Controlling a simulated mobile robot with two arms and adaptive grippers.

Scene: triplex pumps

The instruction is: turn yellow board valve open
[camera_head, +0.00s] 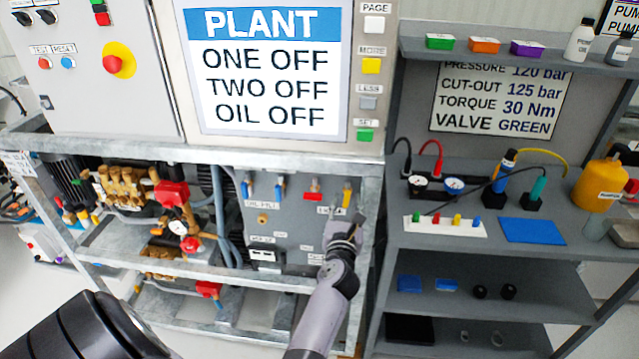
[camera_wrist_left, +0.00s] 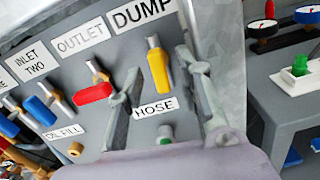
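The yellow board valve shows in the wrist view as a yellow lever (camera_wrist_left: 160,70) below the DUMP label. The lever points down from its brass stem, slightly tilted in the picture. In the head view the yellow lever (camera_head: 347,196) is at the right end of the valve row on the grey board (camera_head: 290,232). My left gripper (camera_head: 344,226) is just below and in front of it. In the wrist view its two fingers (camera_wrist_left: 162,84) are apart, one on each side of the lever; I cannot tell whether they touch it. My right gripper is not seen.
Left of the yellow lever is a red lever (camera_wrist_left: 95,93) set crosswise, then two blue levers (camera_wrist_left: 40,111). A HOSE label and a green fitting (camera_wrist_left: 166,133) lie below. A grey frame post (camera_head: 368,200) and shelves (camera_head: 500,270) stand to the right.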

